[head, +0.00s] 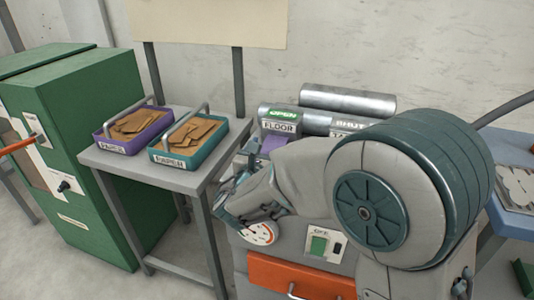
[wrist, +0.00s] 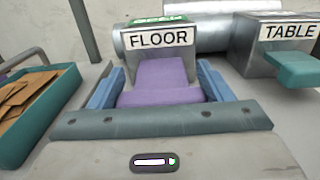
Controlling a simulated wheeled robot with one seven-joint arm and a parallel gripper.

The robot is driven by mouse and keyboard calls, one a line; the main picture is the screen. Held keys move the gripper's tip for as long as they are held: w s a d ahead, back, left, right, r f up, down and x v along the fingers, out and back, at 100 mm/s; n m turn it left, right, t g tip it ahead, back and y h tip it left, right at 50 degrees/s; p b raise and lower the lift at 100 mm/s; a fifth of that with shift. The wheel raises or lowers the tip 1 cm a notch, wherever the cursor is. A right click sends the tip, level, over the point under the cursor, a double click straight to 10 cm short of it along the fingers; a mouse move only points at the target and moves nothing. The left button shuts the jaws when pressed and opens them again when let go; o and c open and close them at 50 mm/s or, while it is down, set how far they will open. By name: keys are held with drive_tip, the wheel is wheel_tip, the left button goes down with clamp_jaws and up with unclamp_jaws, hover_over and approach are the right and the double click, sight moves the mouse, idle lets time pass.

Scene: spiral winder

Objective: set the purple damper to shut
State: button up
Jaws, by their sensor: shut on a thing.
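The purple damper (wrist: 162,80) is a purple handle on a metal duct box labelled FLOOR (wrist: 161,38). It also shows in the head view (head: 272,144), partly behind my arm. A green OPEN sign (head: 284,114) shows above the FLOOR label. My gripper (wrist: 160,84) is shut on the purple handle, with one blue finger at each side of it. In the head view my arm hides most of the grip.
A teal handle (wrist: 295,68) on the TABLE box is at the right; a SHUT sign (head: 352,125) shows beside OPEN. A purple tray (head: 150,132) and a teal tray (head: 205,152) with brown pieces stand left. A gauge (head: 260,233) and orange drawer (head: 298,277) are below.

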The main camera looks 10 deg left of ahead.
sight(278, 133)
drive_tip(key=w, duration=0.3)
drive_tip(key=shift+w+d, duration=0.15)
drive_tip(key=shift+w, duration=0.2)
drive_tip(key=shift+r, duration=0.15)
drive_tip(key=o, duration=1.3)
drive_tip(key=shift+w, duration=0.1)
drive_tip(key=shift+c, duration=0.2)
drive_tip(key=shift+o, duration=0.6)
drive_tip(key=shift+w, duration=0.1)
drive_tip(key=shift+s, duration=0.5)
drive_tip(key=s+a+p, duration=0.1)
drive_tip(key=s, duration=1.2)
